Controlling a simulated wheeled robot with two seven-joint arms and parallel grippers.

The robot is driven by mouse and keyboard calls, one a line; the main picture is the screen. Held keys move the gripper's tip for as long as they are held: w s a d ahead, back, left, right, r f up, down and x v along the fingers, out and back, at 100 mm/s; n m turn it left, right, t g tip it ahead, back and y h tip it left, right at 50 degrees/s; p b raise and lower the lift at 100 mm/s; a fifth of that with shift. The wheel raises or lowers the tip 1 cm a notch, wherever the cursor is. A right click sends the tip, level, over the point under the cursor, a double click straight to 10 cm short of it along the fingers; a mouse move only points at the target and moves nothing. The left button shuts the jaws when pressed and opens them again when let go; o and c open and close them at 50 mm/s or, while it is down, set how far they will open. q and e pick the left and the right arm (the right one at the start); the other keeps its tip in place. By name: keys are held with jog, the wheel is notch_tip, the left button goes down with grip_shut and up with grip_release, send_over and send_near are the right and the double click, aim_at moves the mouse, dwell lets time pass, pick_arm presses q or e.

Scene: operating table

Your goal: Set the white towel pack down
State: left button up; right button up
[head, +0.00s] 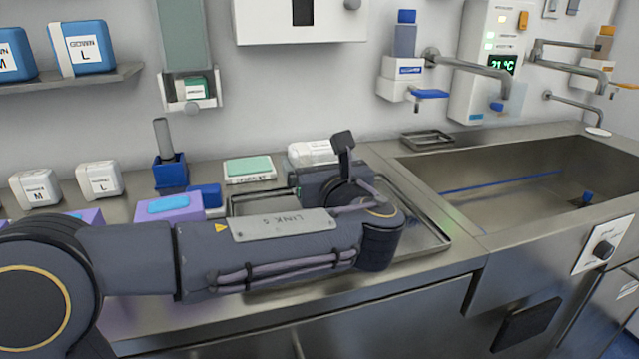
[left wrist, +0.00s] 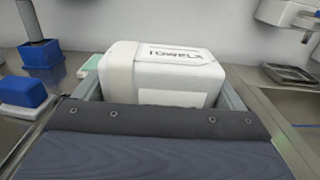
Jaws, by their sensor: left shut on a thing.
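The white towel pack (head: 312,151) shows in the head view just beyond my left wrist, near the wall at the back of the counter. In the left wrist view the pack (left wrist: 165,72) is upright, its "TOWELS" label facing up. My left gripper (left wrist: 160,84) is shut on it, with a grey finger along each side. My arm hides most of the gripper and the pack's near side in the head view. The pack's underside is hidden, so I cannot tell whether it touches anything. My right gripper is not in view.
A steel tray (head: 433,244) lies under my left forearm. A green-topped pack (head: 248,168) stands left of the towel pack, with a blue holder (head: 170,174) farther left. A small wire dish (head: 427,139) and the sink (head: 520,190) are on the right.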

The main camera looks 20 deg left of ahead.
pick_arm(q)
jog(key=shift+w+f+b, duration=0.1)
jog(key=shift+f+b, duration=0.4)
jog(key=shift+f, duration=1.2)
jog(key=shift+f+b, duration=0.35)
jog(key=shift+f, duration=0.45)
jog(key=o, duration=0.8)
jog(key=shift+f, duration=0.15)
jog(key=shift+c, duration=0.2)
jog(key=shift+r, duration=0.2)
jog(key=shift+r+p, duration=0.35)
jog(key=shift+r, duration=0.1)
jog(key=v, duration=0.2)
jog(key=p+v, duration=0.1)
jog(key=v, duration=0.4)
jog(key=shift+s+d+r, duration=0.15)
jog(key=shift+s+r, duration=0.1)
